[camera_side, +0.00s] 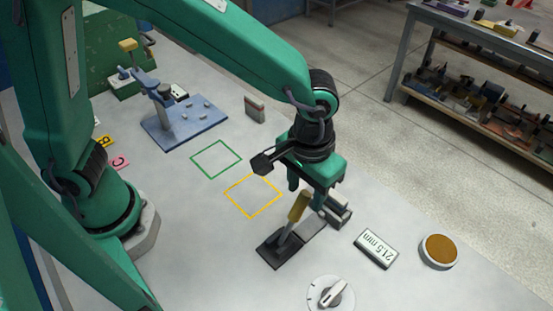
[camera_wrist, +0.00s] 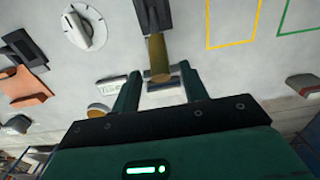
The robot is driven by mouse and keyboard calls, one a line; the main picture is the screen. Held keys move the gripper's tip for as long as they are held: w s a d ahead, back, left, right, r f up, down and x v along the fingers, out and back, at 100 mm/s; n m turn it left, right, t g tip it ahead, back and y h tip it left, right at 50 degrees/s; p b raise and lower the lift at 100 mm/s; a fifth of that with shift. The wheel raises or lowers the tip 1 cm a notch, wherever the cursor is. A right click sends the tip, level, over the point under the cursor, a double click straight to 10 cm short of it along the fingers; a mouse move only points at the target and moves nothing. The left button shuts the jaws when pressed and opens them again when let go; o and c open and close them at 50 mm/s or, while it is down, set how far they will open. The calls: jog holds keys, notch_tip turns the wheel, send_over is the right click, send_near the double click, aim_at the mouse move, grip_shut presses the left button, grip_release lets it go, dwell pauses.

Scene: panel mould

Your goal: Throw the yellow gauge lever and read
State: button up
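The yellow gauge lever (camera_side: 299,207) rises from a dark base plate (camera_side: 270,253) and leans toward the upper right in the side view. Its yellow handle also shows in the wrist view (camera_wrist: 157,52). My gripper (camera_side: 307,192) is just above the handle with its fingers apart. In the wrist view my gripper (camera_wrist: 161,72) has one finger on each side of the handle's end, with gaps visible. The readout (camera_side: 376,248) shows "21.5 mm" in the side view; in the wrist view my left finger partly covers it.
A white dial (camera_side: 331,294) lies near the front edge. A round brown-topped disc (camera_side: 440,250) is right of the readout. A blue fixture (camera_side: 185,123) stands at the left. Green (camera_side: 216,142) and yellow (camera_side: 253,213) outlined squares are empty. A small grey block (camera_side: 254,108) stands behind.

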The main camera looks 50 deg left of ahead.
jog(key=shift+r, duration=0.1)
jog(key=shift+s+r, duration=0.1)
jog(key=shift+r, duration=3.3)
jog(key=shift+a+r, duration=0.2)
jog(key=shift+a, duration=0.25)
jog(key=s+a+r+t, duration=0.2)
jog(key=s+a, duration=0.1)
jog(key=a, duration=0.9)
jog(key=s+a+r+t, duration=0.3)
jog(key=a, duration=1)
jog(key=shift+s+r+t, duration=0.2)
jog(key=shift+s+t, duration=0.1)
